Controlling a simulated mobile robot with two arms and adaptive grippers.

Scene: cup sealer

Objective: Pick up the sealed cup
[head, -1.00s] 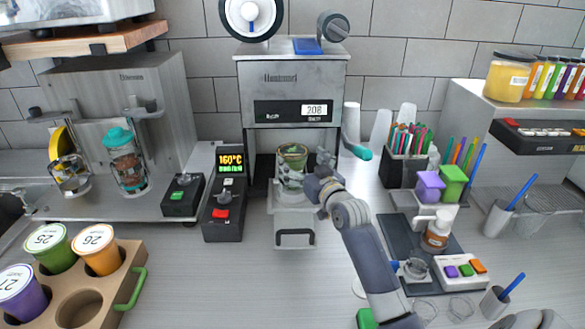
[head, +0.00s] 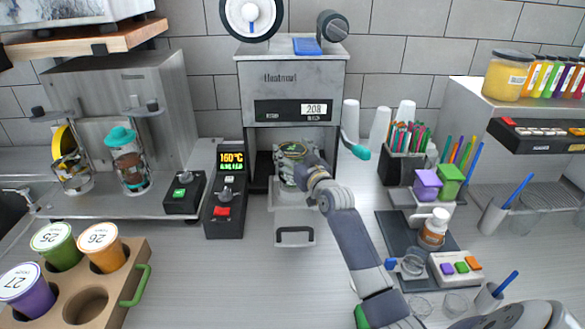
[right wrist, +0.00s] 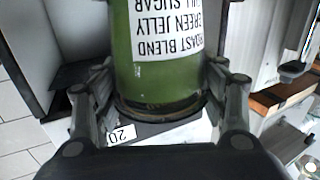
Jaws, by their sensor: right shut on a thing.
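The sealed cup (head: 292,153) stands in the bay of the cup sealer (head: 292,95), on the pulled-out tray (head: 295,218). In the right wrist view the cup is green (right wrist: 150,75) with a white label with black text, seen upside down. My right gripper (head: 300,176) reaches in from the front right and is shut on the cup's side. In the right wrist view its fingers (right wrist: 158,115) press on both sides of the cup. The gripper hides part of the cup in the head view. My left gripper is not in view.
A cup holder (head: 135,255) with numbered cups and an empty hole stands at the front left. A control box reading 160°C (head: 226,205) stands left of the tray. The sealer lever (head: 357,150) hangs to its right. Clear counter lies in front.

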